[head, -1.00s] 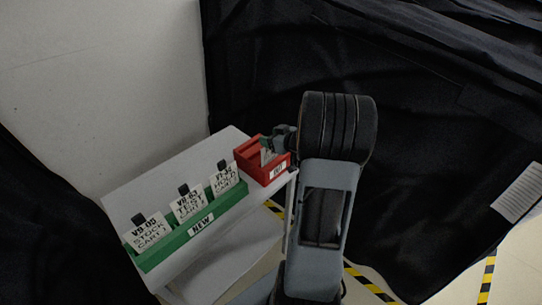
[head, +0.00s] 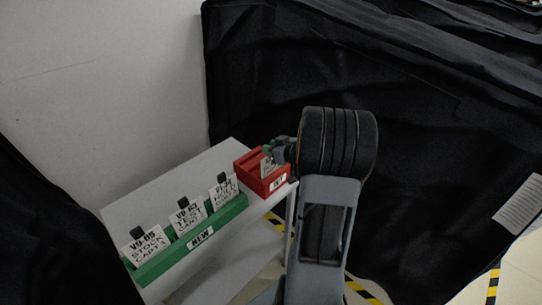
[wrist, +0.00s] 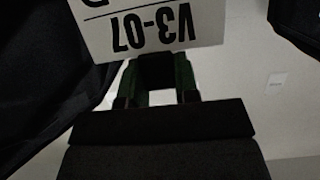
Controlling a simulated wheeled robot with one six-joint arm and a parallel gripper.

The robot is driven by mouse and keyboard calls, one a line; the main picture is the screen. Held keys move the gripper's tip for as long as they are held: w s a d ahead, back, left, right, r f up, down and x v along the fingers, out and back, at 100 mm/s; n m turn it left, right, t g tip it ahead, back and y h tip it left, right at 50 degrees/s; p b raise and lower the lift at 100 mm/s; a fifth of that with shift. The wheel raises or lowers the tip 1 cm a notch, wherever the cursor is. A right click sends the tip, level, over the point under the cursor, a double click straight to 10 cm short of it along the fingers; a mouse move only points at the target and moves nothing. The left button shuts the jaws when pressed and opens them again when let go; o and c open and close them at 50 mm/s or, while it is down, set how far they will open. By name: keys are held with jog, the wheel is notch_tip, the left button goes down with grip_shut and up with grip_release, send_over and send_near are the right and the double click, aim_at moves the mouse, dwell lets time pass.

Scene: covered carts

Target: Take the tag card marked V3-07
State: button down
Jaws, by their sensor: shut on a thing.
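The white tag card marked V3-07 (wrist: 150,28) fills the top of the wrist view, its lettering upside down. My gripper (wrist: 158,72) is shut on the dark tab at the card's edge, with a green finger on each side. In the head view my gripper (head: 272,151) is over the red bin (head: 276,186), and a pale sliver of the card (head: 266,165) shows below it. I cannot tell whether the card's lower edge is inside the bin or clear of it.
A green rack (head: 158,264) labelled NEW holds cards V9-05 (head: 146,246), V8-63 (head: 188,216) and another (head: 223,192) on the grey cart top (head: 160,190). A pale wall stands behind; black cloth (head: 430,150) hangs at right and lower left.

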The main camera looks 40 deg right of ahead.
notch_tip(320, 180, up, 9)
jog(key=shift+r+p, duration=0.2)
jog(key=shift+p, duration=0.6)
notch_tip(320, 180, up, 6)
jog(key=p, duration=0.6)
jog(key=shift+f+p, duration=0.15)
jog(key=shift+p, duration=0.2)
